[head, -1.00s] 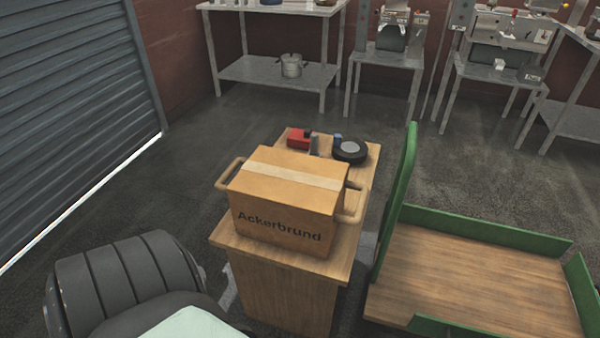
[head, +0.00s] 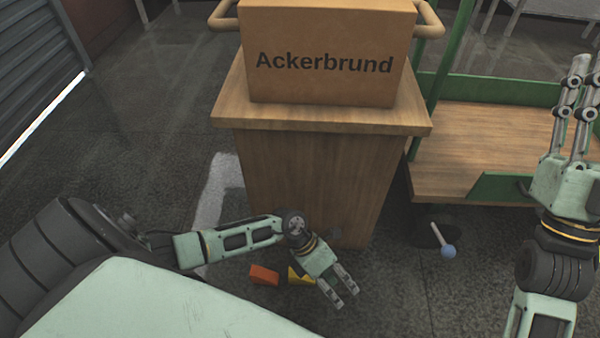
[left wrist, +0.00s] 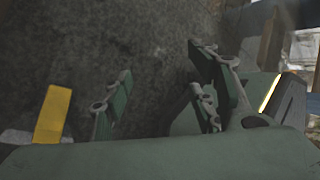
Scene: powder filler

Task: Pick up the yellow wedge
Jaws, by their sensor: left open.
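The yellow wedge (head: 296,277) lies on the dark floor in front of the wooden cabinet, partly hidden by my left gripper (head: 346,294). A yellow piece, which looks like the wedge (left wrist: 53,114), shows at the left of the left wrist view, outside the fingers. My left gripper, also in the left wrist view (left wrist: 158,92), is open and empty. It hangs low, just right of the wedge, with fingers pointing down and right. My right gripper (head: 583,72) is raised at the right edge, fingers pointing up, apart and empty.
An orange-red block (head: 264,275) lies left of the wedge. The wooden cabinet (head: 300,175) bears a cardboard box (head: 330,85). A green cart (head: 470,165) stands right. A blue-ended stick (head: 447,250) leans from a dark container (head: 430,236). Floor at left is clear.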

